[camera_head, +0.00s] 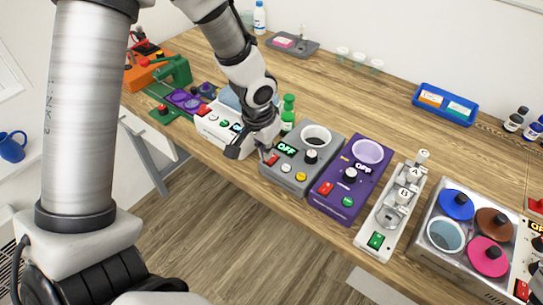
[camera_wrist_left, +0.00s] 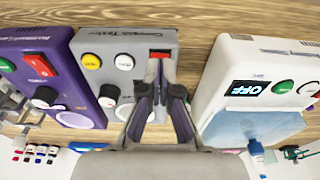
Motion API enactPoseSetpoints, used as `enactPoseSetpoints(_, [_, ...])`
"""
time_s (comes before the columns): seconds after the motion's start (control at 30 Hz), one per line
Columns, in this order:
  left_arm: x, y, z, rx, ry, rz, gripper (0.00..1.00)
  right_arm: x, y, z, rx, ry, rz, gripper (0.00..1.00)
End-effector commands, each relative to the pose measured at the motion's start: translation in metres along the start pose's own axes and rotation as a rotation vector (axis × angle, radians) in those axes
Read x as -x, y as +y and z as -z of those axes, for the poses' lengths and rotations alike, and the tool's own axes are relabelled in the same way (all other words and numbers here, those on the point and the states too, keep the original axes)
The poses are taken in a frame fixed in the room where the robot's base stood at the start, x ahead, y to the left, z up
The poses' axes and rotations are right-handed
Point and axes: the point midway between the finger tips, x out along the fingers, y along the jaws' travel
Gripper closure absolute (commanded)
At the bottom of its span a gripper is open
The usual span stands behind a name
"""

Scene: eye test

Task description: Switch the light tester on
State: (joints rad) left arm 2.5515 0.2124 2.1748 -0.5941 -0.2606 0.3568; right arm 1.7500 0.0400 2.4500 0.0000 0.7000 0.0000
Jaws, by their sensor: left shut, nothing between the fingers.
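A grey tester (camera_head: 291,181) with a round opening stands at the table's front edge, its display reading OFF. Its label in the left wrist view (camera_wrist_left: 121,42) ends in "Tester"; I cannot tell whether it is the light tester. It has a red switch (camera_wrist_left: 160,53), a white button (camera_wrist_left: 124,62) and a yellow button (camera_wrist_left: 92,62). My left gripper (camera_head: 262,151) is shut and empty, its fingertips (camera_wrist_left: 162,72) right at the red switch, partly covering it. I cannot tell whether they touch. My right gripper is not in view.
A purple device (camera_head: 330,200) stands right of the grey tester. A white device (camera_wrist_left: 218,75), display also OFF, stands on its other side, and a green bottle (camera_head: 288,112) behind. A white stand (camera_head: 372,235) and a box with coloured lids (camera_head: 432,258) are further right. Wood behind is mostly clear.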

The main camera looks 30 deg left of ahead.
Motion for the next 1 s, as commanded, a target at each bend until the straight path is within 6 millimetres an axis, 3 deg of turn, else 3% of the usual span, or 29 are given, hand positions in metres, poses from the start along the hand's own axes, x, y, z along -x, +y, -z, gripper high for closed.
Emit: enactPoseSetpoints(1.0, [-0.015,0.000,-0.002,0.000,0.000,0.000,1.00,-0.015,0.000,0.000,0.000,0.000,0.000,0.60])
